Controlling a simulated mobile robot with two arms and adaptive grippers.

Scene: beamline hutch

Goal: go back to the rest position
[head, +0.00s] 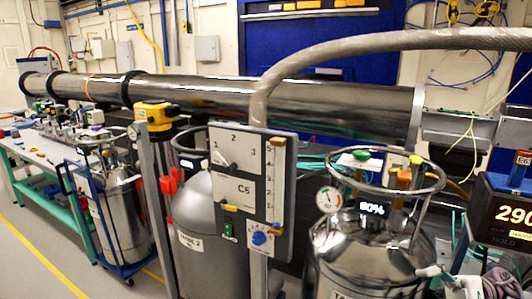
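Neither of my grippers shows in the head view. The task names no object. In front of me stands a grey control panel (245,190) with a numbered dial, a label that seems to read C5, a vertical scale and a blue knob. To its right is a shiny steel tank (365,255) with a ring handle, a round gauge and a display that seems to read 80%. To its left is a duller grey tank (200,225), partly hidden by the panel.
A thick braided hose (390,42) arches from behind the panel to the right edge. A long steel pipe (230,98) crosses behind. A smaller tank on a blue cart (122,215) and a bench (40,160) stand left. The floor (30,255) at lower left is clear.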

